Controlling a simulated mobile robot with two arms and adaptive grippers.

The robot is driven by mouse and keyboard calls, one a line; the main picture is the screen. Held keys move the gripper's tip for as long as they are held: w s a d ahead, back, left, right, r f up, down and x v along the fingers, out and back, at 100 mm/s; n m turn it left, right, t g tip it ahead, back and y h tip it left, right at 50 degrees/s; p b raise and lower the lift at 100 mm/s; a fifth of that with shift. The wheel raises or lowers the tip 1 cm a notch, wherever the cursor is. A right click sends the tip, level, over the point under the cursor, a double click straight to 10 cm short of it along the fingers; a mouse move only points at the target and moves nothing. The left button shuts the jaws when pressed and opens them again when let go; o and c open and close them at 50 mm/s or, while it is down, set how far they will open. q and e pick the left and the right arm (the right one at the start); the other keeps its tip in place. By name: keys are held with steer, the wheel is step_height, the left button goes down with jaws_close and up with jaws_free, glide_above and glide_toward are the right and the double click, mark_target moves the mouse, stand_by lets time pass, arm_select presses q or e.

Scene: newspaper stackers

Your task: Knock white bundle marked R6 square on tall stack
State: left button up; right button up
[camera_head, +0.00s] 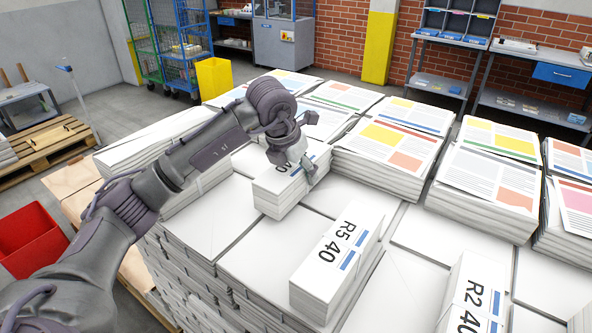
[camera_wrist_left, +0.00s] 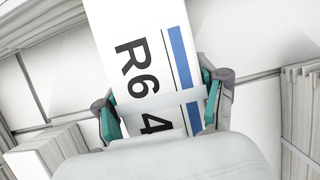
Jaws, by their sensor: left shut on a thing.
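The white bundle marked R6 (camera_wrist_left: 143,40) has black lettering and a blue stripe. In the head view the same bundle (camera_head: 272,199) sits on the tall stack (camera_head: 237,267) near its middle, and the arm covers part of its top; only "40" reads there. My left gripper (camera_head: 306,170) is shut on the R6 bundle from above. In the left wrist view the teal-padded fingers (camera_wrist_left: 160,106) are on either side of the bundle, with a pale band across it between them. I cannot tell whether the bundle's underside touches the stack fully. My right gripper is not in view.
The bundle marked R5 (camera_head: 336,257) lies on the stack to the right, and the R2 bundle (camera_head: 473,297) farther right. Taller piles of printed newspapers (camera_head: 391,146) stand behind. A red bin (camera_head: 30,240) and a yellow bin (camera_head: 214,80) stand on the floor. White stack top between R6 and R5 is bare.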

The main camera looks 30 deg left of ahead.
mark_target(286, 169)
arm_select(q)
steer(key=shift+r, duration=0.2)
stand_by(0.4)
steer(key=shift+s+a+f+b, duration=0.1)
steer(key=shift+s+b, duration=0.2)
steer(key=shift+s, duration=0.05)
steer(key=shift+s+a+b, duration=0.15)
steer(key=shift+s+b, duration=0.15)
steer(key=shift+s, duration=0.9)
steer(key=shift+r+p, duration=1.85)
steer(key=shift+r, duration=1.25)
steer(key=shift+f, duration=0.1)
